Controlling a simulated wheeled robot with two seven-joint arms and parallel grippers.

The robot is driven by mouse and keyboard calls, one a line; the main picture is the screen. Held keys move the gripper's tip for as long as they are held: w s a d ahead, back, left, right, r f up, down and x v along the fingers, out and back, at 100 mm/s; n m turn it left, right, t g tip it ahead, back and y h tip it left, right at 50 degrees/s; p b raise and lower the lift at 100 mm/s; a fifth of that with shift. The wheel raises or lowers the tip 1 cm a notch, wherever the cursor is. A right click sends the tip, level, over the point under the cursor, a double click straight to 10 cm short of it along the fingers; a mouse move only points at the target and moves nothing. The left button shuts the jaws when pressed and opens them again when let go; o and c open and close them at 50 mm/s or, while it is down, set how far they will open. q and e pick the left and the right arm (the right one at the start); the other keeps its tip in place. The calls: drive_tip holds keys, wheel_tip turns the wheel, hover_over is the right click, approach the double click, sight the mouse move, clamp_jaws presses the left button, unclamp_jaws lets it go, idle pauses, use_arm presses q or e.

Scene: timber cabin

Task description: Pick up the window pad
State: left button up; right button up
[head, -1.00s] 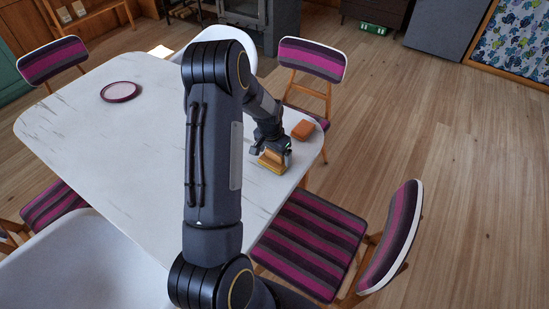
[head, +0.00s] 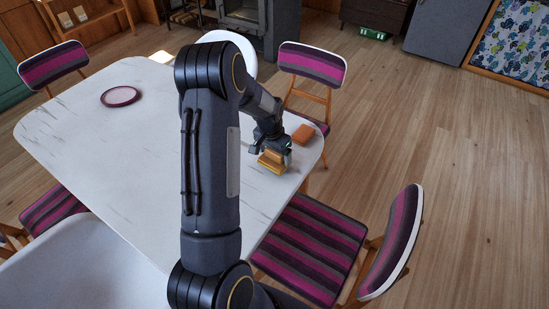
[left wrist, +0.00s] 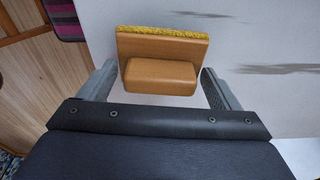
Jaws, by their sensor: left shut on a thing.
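The window pad (head: 272,162) is a wooden block with a raised handle and a yellow pad face. It is at the right end of the white table (head: 110,150). My left gripper (head: 270,148) is above it, shut on its handle. In the left wrist view the window pad (left wrist: 160,75) lies between the two fingers, its yellow edge facing away. I cannot tell for sure whether its underside touches the table. My right gripper is not in view.
An orange block (head: 303,134) lies on the table just beyond the pad. A plum-rimmed plate (head: 120,96) is at the far left of the table. Striped chairs (head: 310,245) stand around it. Open wooden floor (head: 460,190) is on the right.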

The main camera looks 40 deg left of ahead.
use_arm(q)
drive_tip(key=s+d+r+b, duration=0.1)
drive_tip(key=s+d+r, duration=0.2)
drive_tip(key=d+r, duration=0.2)
drive_tip(key=s+d+r+b, duration=0.1)
drive_tip(key=s+d+r, duration=0.2)
drive_tip(key=d+r, duration=0.2)
drive_tip(key=d, duration=0.2)
drive_tip(key=shift+s+d+r, duration=0.25)
drive_tip(key=shift+d+r, duration=0.05)
